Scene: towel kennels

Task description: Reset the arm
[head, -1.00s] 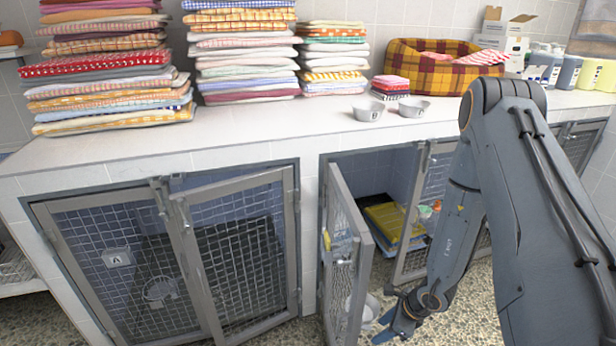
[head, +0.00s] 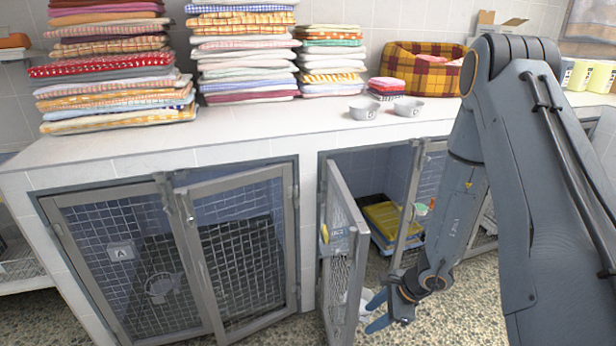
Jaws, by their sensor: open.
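My arm comes in from the right side of the head view and bends down toward the floor. My gripper (head: 372,311) is at its lower end, low in front of the second kennel, close to the swung-out mesh door (head: 343,262). Its blue fingers stand apart, and I see nothing held between them. A pale thing near the fingers is mostly hidden behind the gripper and door.
The open kennel holds a yellow cloth (head: 384,217). On the white counter (head: 250,128) stand folded towel stacks (head: 110,70), two metal bowls (head: 363,110) and a plaid pet bed (head: 420,72). Speckled floor (head: 285,335) lies in front.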

